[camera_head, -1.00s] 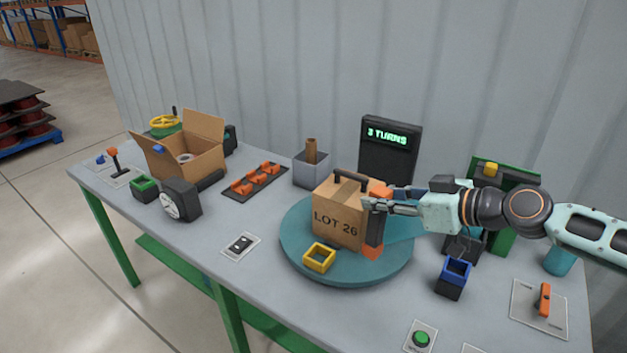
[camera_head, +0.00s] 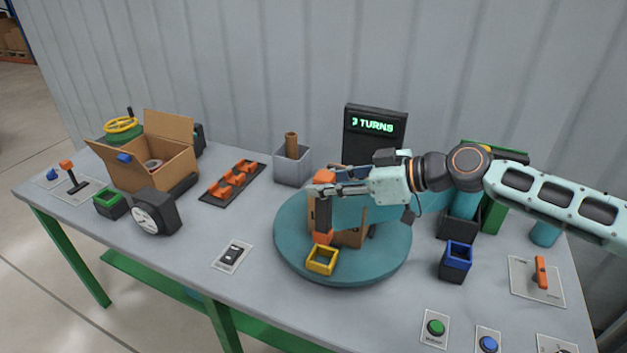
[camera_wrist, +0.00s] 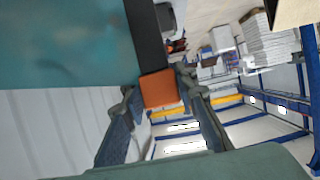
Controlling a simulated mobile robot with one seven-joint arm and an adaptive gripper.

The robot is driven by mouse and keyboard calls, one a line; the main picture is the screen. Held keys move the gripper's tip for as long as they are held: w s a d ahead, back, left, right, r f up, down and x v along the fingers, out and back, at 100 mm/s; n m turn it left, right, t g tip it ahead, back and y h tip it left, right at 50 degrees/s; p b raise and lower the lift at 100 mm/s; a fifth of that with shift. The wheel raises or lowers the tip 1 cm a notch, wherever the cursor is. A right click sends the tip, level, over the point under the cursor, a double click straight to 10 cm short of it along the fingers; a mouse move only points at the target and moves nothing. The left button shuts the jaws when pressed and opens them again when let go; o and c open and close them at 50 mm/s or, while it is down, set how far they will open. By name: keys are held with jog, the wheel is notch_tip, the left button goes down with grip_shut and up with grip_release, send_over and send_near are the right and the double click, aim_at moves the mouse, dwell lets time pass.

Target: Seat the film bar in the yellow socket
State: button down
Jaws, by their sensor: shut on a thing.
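The film bar (camera_head: 322,209) is dark with orange ends and stands roughly upright in the head view. My gripper (camera_head: 326,189) is shut on it near its upper orange end. The yellow socket (camera_head: 322,261) is a square, open-topped frame on the teal turntable (camera_head: 375,267). The bar's lower orange end shows just behind the socket's back rim; I cannot tell its height above the turntable. The socket's opening looks empty. In the wrist view, my gripper's fingers (camera_wrist: 157,88) flank an orange end of the bar (camera_wrist: 146,40). The socket is not clear in that view.
A cardboard carton (camera_head: 352,238) stands on the turntable behind the bar, mostly hidden by it and my arm. A blue socket (camera_head: 456,261) stands to the right. A black display (camera_head: 374,135) and a grey bin (camera_head: 292,166) stand behind.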

aim_at(330, 215)
jog(key=shift+f+b, duration=1.75)
jog(key=shift+f, duration=0.65)
jog(key=shift+f+b, duration=1.3)
jog(key=shift+f, duration=0.6)
jog(key=c, duration=1.5)
grip_release()
jog(key=shift+o, duration=0.2)
